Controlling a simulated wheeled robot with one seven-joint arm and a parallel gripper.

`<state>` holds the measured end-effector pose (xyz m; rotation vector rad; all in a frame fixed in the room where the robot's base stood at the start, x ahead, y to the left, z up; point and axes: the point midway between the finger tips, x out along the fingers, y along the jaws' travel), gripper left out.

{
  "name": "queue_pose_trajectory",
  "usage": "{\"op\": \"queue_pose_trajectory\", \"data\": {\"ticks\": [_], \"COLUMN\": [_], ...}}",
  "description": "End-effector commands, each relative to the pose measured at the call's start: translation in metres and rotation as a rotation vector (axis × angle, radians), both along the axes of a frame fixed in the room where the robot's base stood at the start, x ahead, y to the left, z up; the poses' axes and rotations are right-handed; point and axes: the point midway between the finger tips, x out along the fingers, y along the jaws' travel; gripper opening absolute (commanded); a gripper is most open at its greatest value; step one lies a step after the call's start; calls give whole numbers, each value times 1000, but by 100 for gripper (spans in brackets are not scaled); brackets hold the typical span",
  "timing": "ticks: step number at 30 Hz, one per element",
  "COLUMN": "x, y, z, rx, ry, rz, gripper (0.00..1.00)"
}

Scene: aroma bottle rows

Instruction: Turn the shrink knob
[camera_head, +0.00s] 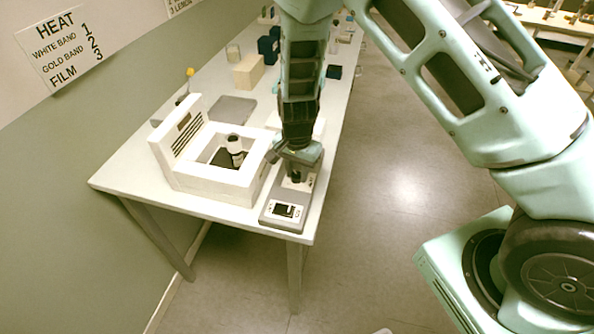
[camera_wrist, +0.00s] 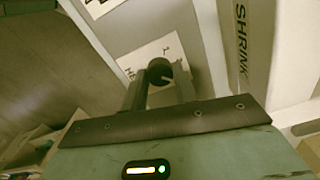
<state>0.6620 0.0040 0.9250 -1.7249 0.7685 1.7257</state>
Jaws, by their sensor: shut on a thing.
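The shrink knob (camera_wrist: 160,71) is a small round black knob with a pale pointer line, on a white label plate (camera_wrist: 135,62) in the wrist view. The word SHRINK stands on a pale wall to its right. My gripper (camera_wrist: 160,84) is shut on the knob, one finger on each side. In the head view my gripper (camera_head: 296,155) points down over the grey control unit (camera_head: 270,216) at the table's front right corner. The knob's setting is hard to read, as much of the plate's lettering is hidden.
Left of the unit stands a white open-topped box (camera_head: 216,187) with a black-capped white bottle (camera_head: 235,150) inside. A HEAT sign (camera_head: 63,47) lists white band 1, gold band 2, film 3. Boxes stand farther back on the table (camera_head: 130,177).

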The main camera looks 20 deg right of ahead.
Motion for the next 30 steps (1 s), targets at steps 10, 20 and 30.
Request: {"op": "queue_pose_trajectory", "data": {"ticks": [10,20,30], "x": [1,1,1], "y": [0,0,0], "z": [-1,-1,-1], "rx": [1,1,1], "ry": [-2,-2,-2], "rz": [273,586,909], "gripper": [6,6,6]}}
